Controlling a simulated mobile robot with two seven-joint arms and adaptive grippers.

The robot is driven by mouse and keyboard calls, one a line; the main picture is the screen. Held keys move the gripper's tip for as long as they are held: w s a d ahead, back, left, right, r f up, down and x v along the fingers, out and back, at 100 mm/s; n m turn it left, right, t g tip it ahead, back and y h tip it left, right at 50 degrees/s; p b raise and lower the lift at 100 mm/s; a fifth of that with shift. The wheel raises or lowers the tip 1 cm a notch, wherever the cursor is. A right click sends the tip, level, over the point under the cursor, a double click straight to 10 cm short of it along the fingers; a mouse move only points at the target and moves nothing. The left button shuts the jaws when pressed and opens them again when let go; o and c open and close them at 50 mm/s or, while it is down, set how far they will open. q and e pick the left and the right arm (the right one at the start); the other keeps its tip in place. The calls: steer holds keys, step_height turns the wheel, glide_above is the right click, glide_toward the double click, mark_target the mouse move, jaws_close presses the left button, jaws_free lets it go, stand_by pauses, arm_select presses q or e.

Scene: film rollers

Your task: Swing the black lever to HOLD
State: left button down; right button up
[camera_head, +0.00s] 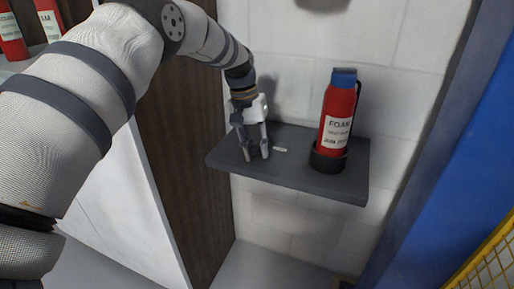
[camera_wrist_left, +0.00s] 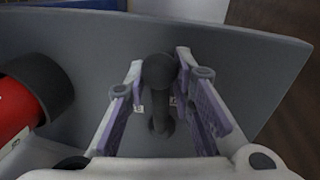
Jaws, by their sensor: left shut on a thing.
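The black lever (camera_wrist_left: 160,75) stands on the grey shelf, seen from above in the left wrist view, with a round knob at its top. My left gripper (camera_head: 257,153) points down at the left part of the shelf, and its two fingers (camera_wrist_left: 160,88) are on either side of the lever, shut on it. In the head view the lever is hidden by the fingers. A small white label (camera_head: 280,149) lies on the shelf just right of the fingers; its text is too small to read. Small white marks also show beside the lever in the left wrist view. My right gripper is not in view.
The grey shelf (camera_head: 225,157) is fixed to a white tiled wall. A red foam extinguisher (camera_head: 338,120) stands in a black ring holder (camera_head: 328,160) at its right. A dark wooden panel (camera_head: 185,150) is at left, a blue panel (camera_head: 440,150) at right. More red extinguishers (camera_head: 12,40) stand at upper left.

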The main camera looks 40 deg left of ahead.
arm_select(q)
steer(key=shift+s+f, duration=0.15)
steer(key=c, duration=1.6)
jaws_free()
steer(key=shift+o, duration=0.2)
step_height(320, 180, up, 12)
steer(key=a, duration=0.2)
steer(key=shift+s+a, duration=0.15)
steer(key=shift+s, duration=0.2)
steer(key=shift+f, duration=0.1)
